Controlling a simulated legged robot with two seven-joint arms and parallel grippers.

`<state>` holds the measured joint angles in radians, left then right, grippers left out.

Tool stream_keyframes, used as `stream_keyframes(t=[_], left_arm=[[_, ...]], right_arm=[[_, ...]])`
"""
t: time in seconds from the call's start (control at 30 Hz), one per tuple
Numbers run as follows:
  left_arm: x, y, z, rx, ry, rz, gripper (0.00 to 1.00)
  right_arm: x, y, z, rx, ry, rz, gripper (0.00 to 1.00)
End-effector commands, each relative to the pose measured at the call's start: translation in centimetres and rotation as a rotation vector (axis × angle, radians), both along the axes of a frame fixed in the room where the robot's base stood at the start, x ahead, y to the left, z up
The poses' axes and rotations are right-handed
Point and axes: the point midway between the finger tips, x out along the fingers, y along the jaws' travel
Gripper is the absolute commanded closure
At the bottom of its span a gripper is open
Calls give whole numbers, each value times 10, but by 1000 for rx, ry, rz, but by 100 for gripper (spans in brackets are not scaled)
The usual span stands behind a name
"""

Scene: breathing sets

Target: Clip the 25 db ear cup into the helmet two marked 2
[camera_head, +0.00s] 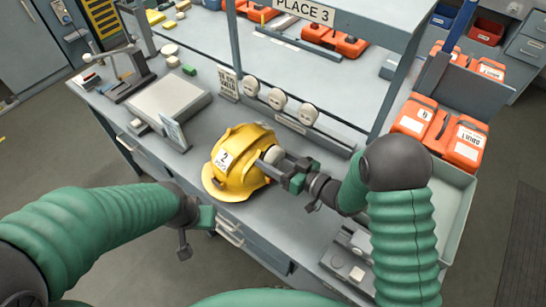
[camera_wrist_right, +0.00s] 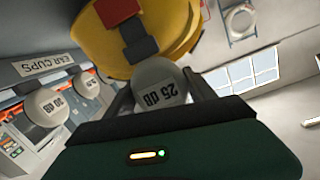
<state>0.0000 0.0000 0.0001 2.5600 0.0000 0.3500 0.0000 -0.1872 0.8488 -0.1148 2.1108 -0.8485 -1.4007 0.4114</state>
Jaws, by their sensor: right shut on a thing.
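The yellow helmet (camera_head: 234,166) marked 2 sits upright on the grey bench in the head view, its label facing the front left. My right gripper (camera_head: 278,164) is at the helmet's right side, shut on the white 25 dB ear cup (camera_wrist_right: 160,84). In the wrist view the cup lies between the two fingers, right against or just in front of the helmet shell (camera_wrist_right: 140,22); I cannot tell whether they touch. A dark slot piece with a red tab (camera_wrist_right: 135,40) shows on the shell above the cup. My left gripper (camera_head: 205,218) hangs at the bench's front edge, empty; its fingers are unclear.
Several white ear cups (camera_head: 278,98) hang in a row behind the helmet, by the ear cups sign (camera_head: 228,83). A scale-like plate (camera_head: 168,104) stands at left. Orange cases (camera_head: 440,128) stand at right, above a grey tray (camera_head: 452,190).

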Motion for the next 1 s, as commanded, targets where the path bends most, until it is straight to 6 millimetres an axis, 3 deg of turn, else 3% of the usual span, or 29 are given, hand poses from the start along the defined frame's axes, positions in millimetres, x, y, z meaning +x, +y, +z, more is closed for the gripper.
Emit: stream_keyframes(t=[1.0], left_arm=[[0, 0, -21, 0, 0, 0, 64]], right_arm=[[0, 0, -26, 1, -1, 1, 80]])
